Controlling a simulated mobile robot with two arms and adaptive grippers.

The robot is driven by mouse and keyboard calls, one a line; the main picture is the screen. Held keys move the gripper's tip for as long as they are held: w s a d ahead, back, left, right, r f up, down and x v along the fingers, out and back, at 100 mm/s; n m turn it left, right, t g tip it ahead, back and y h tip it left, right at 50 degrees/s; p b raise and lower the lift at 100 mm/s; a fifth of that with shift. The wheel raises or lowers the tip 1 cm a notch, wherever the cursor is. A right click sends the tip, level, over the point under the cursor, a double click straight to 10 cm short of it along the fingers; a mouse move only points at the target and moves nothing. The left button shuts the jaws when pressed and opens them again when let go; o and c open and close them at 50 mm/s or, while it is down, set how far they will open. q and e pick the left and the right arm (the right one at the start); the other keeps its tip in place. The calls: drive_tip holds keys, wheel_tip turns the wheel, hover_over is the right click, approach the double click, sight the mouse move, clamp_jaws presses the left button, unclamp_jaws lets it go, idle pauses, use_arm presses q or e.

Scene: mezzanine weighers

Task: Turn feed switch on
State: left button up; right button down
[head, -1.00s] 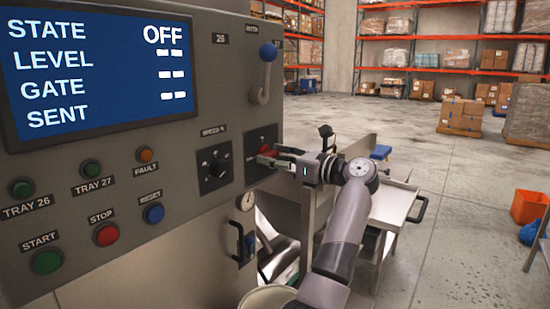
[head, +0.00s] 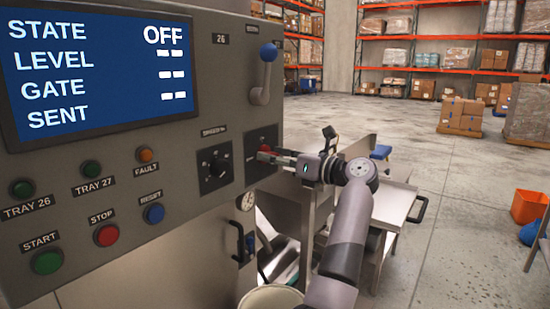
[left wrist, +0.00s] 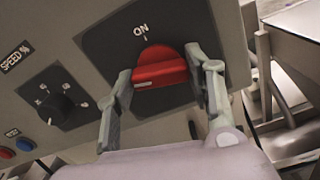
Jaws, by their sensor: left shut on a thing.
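The red feed switch (head: 266,150) sits on a dark square plate at the right end of the grey control panel. In the left wrist view the red knob (left wrist: 158,68) lies below the word ON, its grip bar nearly level with a pale mark at its left end. My left gripper (head: 277,155) is shut on the knob, one finger on each side, as the left wrist view (left wrist: 160,85) shows. The screen (head: 100,75) reads STATE OFF, with dashes on the other lines. My right gripper is not in view.
A black speed knob (head: 215,169) is just left of the switch. A blue-ball lever (head: 265,70) stands above. START (head: 47,262), STOP (head: 107,235) and blue buttons (head: 154,213) are lower left. A steel bench (head: 392,205) stands behind my arm.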

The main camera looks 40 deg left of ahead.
use_arm(q)
drive_tip(key=m+p, duration=0.7)
drive_tip(key=m, duration=0.8)
drive_tip(key=shift+r+p, duration=0.1)
drive_tip(key=shift+p, duration=0.25)
drive_tip(key=shift+m, duration=0.3)
drive_tip(key=o, duration=1.2)
drive_tip(key=shift+c, duration=0.2)
